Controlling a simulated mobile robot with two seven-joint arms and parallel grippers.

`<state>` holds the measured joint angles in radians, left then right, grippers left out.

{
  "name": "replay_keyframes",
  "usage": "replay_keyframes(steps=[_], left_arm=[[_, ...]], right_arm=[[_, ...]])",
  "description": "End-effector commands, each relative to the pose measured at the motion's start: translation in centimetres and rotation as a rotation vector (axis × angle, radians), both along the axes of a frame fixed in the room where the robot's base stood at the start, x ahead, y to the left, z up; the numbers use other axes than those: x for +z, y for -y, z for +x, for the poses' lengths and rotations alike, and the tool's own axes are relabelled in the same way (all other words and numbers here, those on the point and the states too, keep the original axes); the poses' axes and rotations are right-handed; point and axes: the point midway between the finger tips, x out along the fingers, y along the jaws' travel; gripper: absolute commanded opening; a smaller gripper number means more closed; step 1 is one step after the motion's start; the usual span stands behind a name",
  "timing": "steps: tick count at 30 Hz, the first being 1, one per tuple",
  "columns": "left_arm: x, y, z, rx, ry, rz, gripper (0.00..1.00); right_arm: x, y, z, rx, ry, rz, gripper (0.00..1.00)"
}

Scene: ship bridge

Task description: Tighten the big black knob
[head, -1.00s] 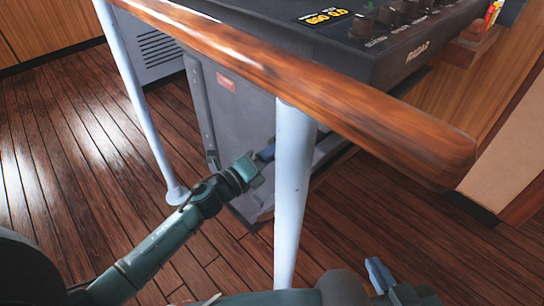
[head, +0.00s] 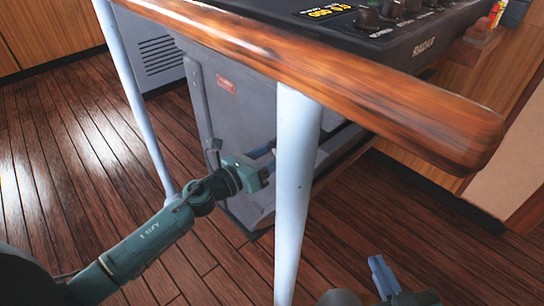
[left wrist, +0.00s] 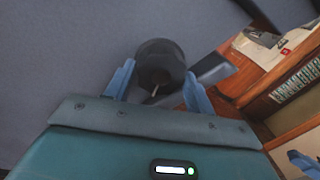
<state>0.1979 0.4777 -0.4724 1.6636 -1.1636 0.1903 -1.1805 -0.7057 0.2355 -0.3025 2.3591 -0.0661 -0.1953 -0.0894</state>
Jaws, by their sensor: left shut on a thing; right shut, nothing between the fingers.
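The big black knob (left wrist: 160,52) sticks out from a grey panel in the left wrist view. A thin pale line shows on its near face. My left gripper (left wrist: 159,80) is shut on it, with one blue finger on each side. In the head view my left gripper (head: 266,160) reaches to the side of the grey cabinet (head: 240,110). Its fingertips and the knob are hidden there behind the white post. My right gripper (head: 380,272) is shut and empty, low over the floor to the right of the post.
A wooden handrail (head: 330,80) crosses above my left arm on white posts (head: 295,190). The radar console (head: 400,35), with small knobs on top, stands behind it. A grey strip lies close beside the knob. The plank floor at right is clear.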

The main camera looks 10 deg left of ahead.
Motion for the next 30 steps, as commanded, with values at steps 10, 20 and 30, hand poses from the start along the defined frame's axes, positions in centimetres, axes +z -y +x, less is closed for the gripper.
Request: replay_keyframes(steps=[10, 20, 30], left_arm=[[-0.04, -0.02, -0.01, -0.001, 0.066, 0.102, 0.31], [-0.01, -0.02, 0.00, -0.001, 0.077, 0.118, 0.32], [0.00, -0.02, 0.01, -0.001, 0.076, 0.116, 0.67]], right_arm=[[0.05, -0.12, 0.03, 0.003, 0.025, 0.006, 0.00], [0.06, -0.12, 0.04, 0.008, 0.029, 0.000, 0.00], [0.05, -0.11, 0.05, 0.009, 0.030, -0.001, 0.00]])
